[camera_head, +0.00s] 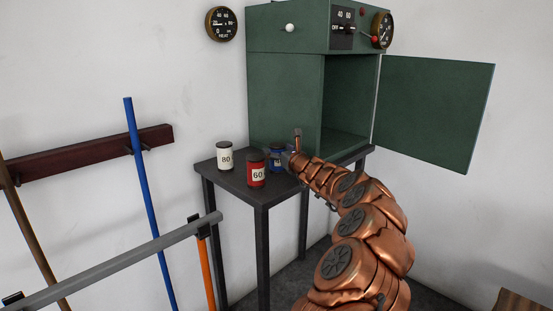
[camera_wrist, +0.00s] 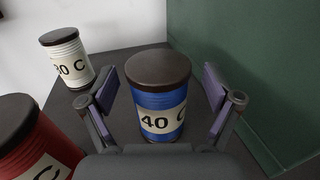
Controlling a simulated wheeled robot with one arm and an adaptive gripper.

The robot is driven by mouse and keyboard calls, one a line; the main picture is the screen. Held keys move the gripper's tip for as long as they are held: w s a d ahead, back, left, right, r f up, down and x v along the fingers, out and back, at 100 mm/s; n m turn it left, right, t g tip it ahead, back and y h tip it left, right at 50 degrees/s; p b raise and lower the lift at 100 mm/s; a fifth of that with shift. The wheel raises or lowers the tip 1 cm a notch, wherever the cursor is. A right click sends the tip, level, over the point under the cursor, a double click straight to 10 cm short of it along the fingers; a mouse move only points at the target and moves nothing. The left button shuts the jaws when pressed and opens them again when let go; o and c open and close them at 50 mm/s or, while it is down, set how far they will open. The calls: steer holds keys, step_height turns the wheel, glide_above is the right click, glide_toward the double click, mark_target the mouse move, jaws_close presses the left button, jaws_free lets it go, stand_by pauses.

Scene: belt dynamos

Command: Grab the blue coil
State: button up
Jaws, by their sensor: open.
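The blue coil (camera_wrist: 157,98) is a blue cylinder with a dark lid and a label reading 40 C. It stands upright on the dark table, close to the green cabinet. In the head view the blue coil (camera_head: 275,158) is partly hidden by my gripper (camera_head: 292,150). In the wrist view my gripper (camera_wrist: 165,105) is open, with one finger on each side of the blue coil. A gap shows between the coil and each finger, so the coil is not gripped.
A red coil (camera_head: 257,170) marked 60 and a white coil (camera_head: 225,156) marked 80 stand left of the blue one. The green cabinet (camera_head: 285,100) rises behind, its door (camera_head: 435,112) open to the right. A grey rail (camera_head: 120,262) crosses the lower left.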

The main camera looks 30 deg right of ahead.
steer(key=shift+w, duration=0.3)
steer(key=shift+c, duration=0.3)
steer(key=c, duration=1.5)
steer(key=shift+c, duration=0.5)
steer(key=shift+r, duration=0.1)
